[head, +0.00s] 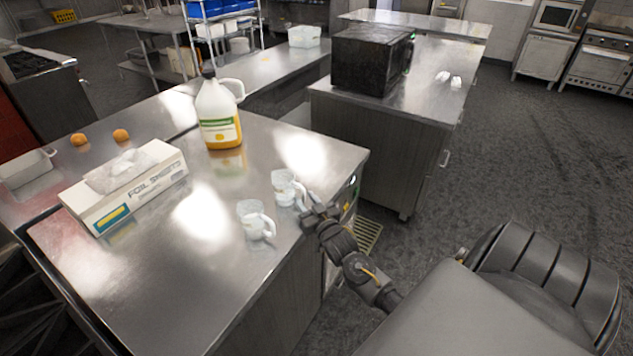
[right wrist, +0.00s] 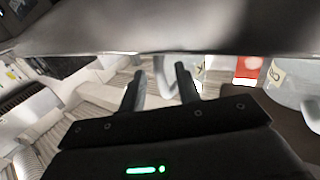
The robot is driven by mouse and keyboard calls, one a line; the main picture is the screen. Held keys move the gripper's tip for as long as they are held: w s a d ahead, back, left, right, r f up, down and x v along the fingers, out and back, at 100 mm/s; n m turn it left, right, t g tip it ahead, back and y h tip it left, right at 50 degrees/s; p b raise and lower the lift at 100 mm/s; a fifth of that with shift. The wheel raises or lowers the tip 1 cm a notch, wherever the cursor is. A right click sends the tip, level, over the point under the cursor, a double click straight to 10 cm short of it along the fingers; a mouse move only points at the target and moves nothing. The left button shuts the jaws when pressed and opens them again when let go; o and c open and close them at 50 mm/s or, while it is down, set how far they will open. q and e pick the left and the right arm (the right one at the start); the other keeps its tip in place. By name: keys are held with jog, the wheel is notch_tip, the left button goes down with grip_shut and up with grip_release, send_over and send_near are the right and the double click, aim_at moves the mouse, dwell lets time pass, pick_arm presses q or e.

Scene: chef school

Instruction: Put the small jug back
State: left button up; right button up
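Two small whitish, see-through jugs stand on the steel table. One jug (head: 256,222) is nearer, with its handle toward the right. The other jug (head: 287,189) is a little farther back, close to the table's right edge. My right gripper (head: 308,212) is at that edge, right beside the farther jug's handle side. In the right wrist view the fingers (right wrist: 160,72) are spread apart, with a pale curved shape between or behind them, perhaps a jug handle. I cannot tell whether they touch it. My left gripper is not in view.
A foil sheets box (head: 128,188) and two oranges (head: 120,135) are at the left. A black microwave (head: 371,60) stands on the counter behind. The table's front is clear.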

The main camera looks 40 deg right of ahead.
jog(key=b+v, duration=0.2)
jog(key=v, duration=0.8)
jog(key=shift+s, duration=0.3)
jog(key=s+a+f+n+g+y, duration=0.1)
jog(key=s+a+f+g, duration=0.15)
jog(key=f, duration=0.85)
jog(key=s+a+f+g, duration=0.1)
jog(key=s+f+g, duration=0.25)
jog(key=f, duration=0.75)
jog(key=s+a+f+n+g+y, duration=0.15)
jog(key=s+f, duration=0.25)
jog(key=f, duration=0.7)
jog(key=s+a+f+g, duration=0.2)
jog(key=s+f, duration=0.4)
jog(key=s, duration=0.4)
jog(key=s+a+f+n+g+y, duration=0.1)
jog(key=s+a+f+g, duration=0.2)
jog(key=s+f, duration=0.3)
jog(key=s+a+f+n+g, duration=0.1)
jog(key=s+a+f+g, duration=0.2)
jog(key=s, duration=1)
notch_tip(320, 180, down, 4)
jog(key=shift+s+r+g, duration=0.1)
jog(key=shift+s+g, duration=0.3)
jog(key=shift+g, duration=0.15)
